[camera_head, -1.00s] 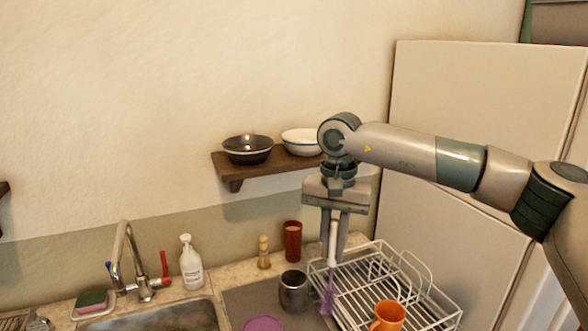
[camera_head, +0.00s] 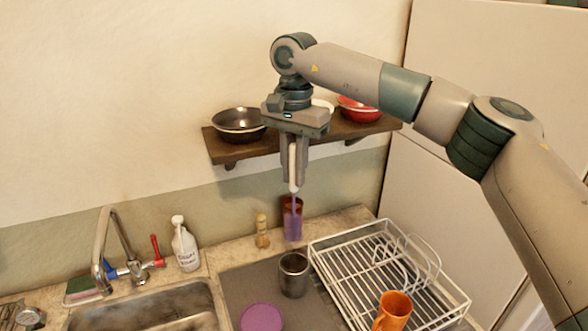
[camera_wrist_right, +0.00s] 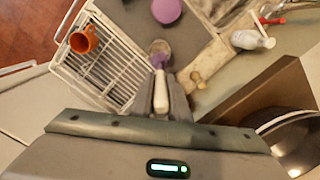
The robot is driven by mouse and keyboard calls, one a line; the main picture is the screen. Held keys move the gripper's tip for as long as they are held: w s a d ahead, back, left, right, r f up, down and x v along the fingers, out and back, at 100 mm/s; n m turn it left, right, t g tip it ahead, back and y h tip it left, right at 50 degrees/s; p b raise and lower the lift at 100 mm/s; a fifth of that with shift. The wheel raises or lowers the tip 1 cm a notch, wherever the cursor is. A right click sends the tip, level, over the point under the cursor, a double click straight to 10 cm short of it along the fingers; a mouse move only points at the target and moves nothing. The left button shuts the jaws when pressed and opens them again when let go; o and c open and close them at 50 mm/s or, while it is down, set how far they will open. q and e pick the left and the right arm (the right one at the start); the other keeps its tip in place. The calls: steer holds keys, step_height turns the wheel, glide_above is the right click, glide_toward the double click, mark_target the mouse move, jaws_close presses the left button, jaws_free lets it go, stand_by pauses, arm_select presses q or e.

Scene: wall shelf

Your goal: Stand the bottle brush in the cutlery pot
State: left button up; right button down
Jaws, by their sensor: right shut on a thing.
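The bottle brush (camera_head: 294,215) has a white handle and purple bristles. My right gripper (camera_head: 294,182) is shut on its handle, and the brush hangs nearly upright, bristles down. A grey metal pot (camera_head: 293,277), which looks like the cutlery pot, stands on the counter left of the dish rack. My left gripper is out of view.
A white dish rack (camera_head: 345,285) with an orange mug (camera_head: 393,311) is at right. A wall shelf (camera_head: 222,149) with bowls is close behind my gripper. A purple disc (camera_head: 261,318) lies in front.

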steer(key=shift+f+b, duration=0.35)
steer(key=shift+f, duration=0.25)
steer(key=b, duration=0.3)
glide_above(294, 214)
steer(key=shift+w+f, duration=0.15)
steer(key=shift+f, duration=0.95)
steer(key=shift+w+f, duration=0.15)
steer(key=shift+f, duration=0.95)
arm_select(q)
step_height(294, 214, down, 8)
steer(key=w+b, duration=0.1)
steer(key=b, duration=0.3)
arm_select(e)
steer(key=shift+f, duration=4.05)
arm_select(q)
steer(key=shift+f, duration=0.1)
